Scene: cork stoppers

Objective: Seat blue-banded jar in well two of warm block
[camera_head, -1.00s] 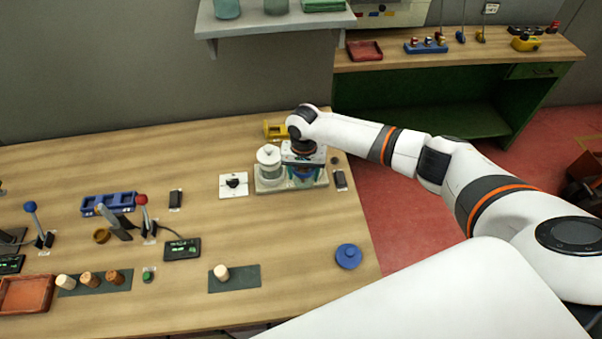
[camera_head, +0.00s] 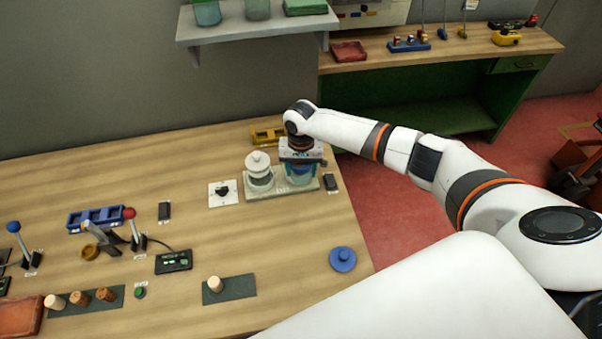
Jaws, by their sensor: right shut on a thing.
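My right gripper (camera_head: 300,160) is shut on a clear jar with blue on it (camera_head: 301,176), at the right part of a pale flat base (camera_head: 282,194) near the back right of the table. The fingers cover much of the jar. I cannot tell whether the jar touches the base. A white lidded jar (camera_head: 259,172) stands on the left part of the same base. A blue rack with several wells (camera_head: 75,226) lies at the left, and a yellow holder (camera_head: 262,136) lies behind the gripper. I cannot tell which is the warm block. My left gripper is not in view.
A white plate with a black knob (camera_head: 222,193) and a dark box (camera_head: 331,182) flank the base. A blue round lid (camera_head: 343,260) lies near the right edge. Levers, a dark display (camera_head: 173,262) and several corks are left and front.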

